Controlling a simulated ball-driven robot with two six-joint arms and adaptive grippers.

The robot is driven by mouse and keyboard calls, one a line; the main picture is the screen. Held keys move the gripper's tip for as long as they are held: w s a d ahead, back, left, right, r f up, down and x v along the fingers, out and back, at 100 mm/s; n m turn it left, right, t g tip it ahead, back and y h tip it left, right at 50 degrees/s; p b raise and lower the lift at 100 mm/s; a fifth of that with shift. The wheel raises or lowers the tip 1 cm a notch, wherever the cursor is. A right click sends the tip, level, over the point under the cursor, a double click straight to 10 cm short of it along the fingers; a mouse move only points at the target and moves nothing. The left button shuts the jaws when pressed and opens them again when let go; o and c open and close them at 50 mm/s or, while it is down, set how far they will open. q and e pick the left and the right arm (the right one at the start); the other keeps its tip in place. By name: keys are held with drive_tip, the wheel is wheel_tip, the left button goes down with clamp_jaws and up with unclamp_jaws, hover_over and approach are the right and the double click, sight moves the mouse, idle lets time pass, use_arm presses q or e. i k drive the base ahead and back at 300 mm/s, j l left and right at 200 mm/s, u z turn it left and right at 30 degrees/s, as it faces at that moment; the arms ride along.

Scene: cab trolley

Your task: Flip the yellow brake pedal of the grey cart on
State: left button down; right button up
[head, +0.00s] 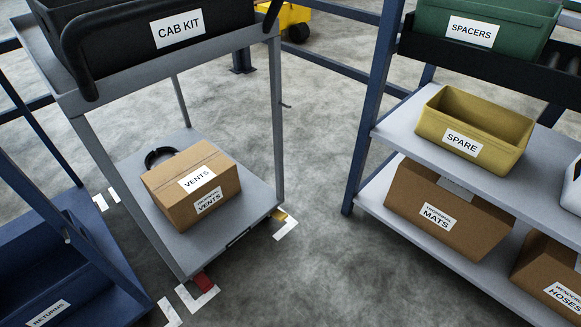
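The grey cart (262,205) stands at the left, with a top shelf and a low shelf on thin grey legs. A small yellow piece (280,215), which looks like the brake pedal, sticks out under the low shelf's right corner. It is partly hidden by the shelf, and I cannot tell whether it is up or down. A red piece (204,282) shows under the shelf's front corner. Neither of my grippers is in view.
A black CAB KIT bin (115,55) sits on the cart's top shelf and a VENTS box (165,200) on the low one. White floor marks (287,230) lie at its corners. A blue rack (362,120) stands right, a RETURNS bin (85,290) left. Floor between is clear.

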sight(281, 215)
drive_tip(key=i+l, duration=0.4)
drive_tip(key=u, duration=1.55)
